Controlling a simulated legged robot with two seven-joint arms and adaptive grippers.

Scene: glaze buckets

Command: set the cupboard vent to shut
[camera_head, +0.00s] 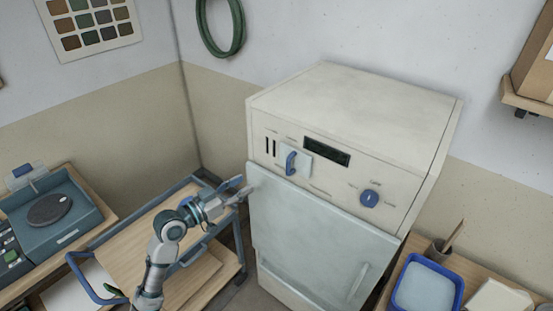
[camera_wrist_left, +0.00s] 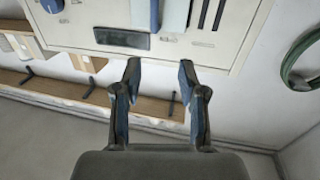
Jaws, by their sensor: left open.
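The cream cupboard (camera_head: 350,110) stands against the wall in the head view. On its front panel, dark vent slots (camera_head: 270,146) show uncovered at the left. Beside them on the right is a pale plate (camera_head: 305,153) with a curved blue handle (camera_head: 291,163). In the wrist view the slots (camera_wrist_left: 212,14), plate (camera_wrist_left: 175,14) and blue handle (camera_wrist_left: 145,14) are at the top edge, partly cut off. My left gripper (camera_head: 240,188) is open and empty, left of and below the handle, apart from it. Its fingers (camera_wrist_left: 159,68) show in the wrist view. My right gripper is out of view.
The panel also has a dark display (camera_head: 326,151) and a blue knob (camera_head: 369,199); a pale door (camera_head: 310,240) is below. A blue-railed wooden cart (camera_head: 130,240) stands left, under my arm. A blue tray (camera_head: 425,288) is at lower right. A green hose (camera_head: 239,35) hangs on the wall.

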